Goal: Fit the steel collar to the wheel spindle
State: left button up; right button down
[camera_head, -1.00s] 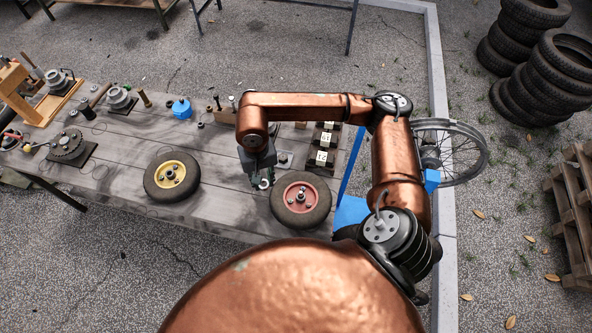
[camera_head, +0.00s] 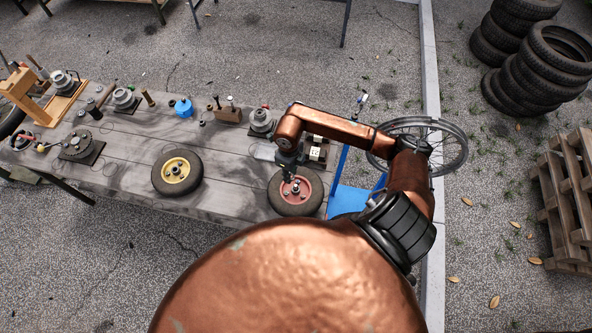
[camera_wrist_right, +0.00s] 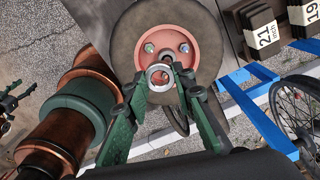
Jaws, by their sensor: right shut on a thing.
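The steel collar (camera_wrist_right: 159,77) is a small bright ring held between the fingertips of my right gripper (camera_head: 289,178), which is shut on it. The gripper also shows in the right wrist view (camera_wrist_right: 162,80). My left gripper is out of view.
A yellow-hubbed wheel (camera_head: 177,173) lies to the left on the wooden bench (camera_head: 225,185). A blue frame (camera_head: 350,200) with a spoked wheel (camera_head: 455,150) stands at the right. Numbered blocks (camera_head: 315,153) sit behind the gripper. Bench between the two wheels is clear.

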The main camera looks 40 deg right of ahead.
jog(key=shift+s+d+m, duration=0.4)
jog(key=shift+d+m, duration=0.05)
jog(key=shift+m, duration=0.35)
jog(key=shift+s+d+f+m+p, duration=0.2)
jog(key=shift+d+f+m+p, duration=0.15)
jog(key=shift+m, duration=0.45)
jog(key=shift+f+b, duration=0.2)
jog(key=shift+b, duration=0.15)
pick_arm(q)
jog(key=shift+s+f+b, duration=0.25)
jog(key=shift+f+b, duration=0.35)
jog(key=shift+b, duration=0.1)
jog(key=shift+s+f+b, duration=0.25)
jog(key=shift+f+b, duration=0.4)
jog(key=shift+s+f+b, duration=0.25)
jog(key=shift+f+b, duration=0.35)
jog(key=shift+b, duration=0.1)
pick_arm(e)
jog(key=shift+f, duration=2.45)
pick_arm(q)
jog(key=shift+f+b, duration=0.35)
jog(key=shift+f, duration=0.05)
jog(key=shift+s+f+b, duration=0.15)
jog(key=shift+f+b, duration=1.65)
jog(key=shift+b, duration=0.05)
pick_arm(e)
jog(key=shift+f, duration=2.25)
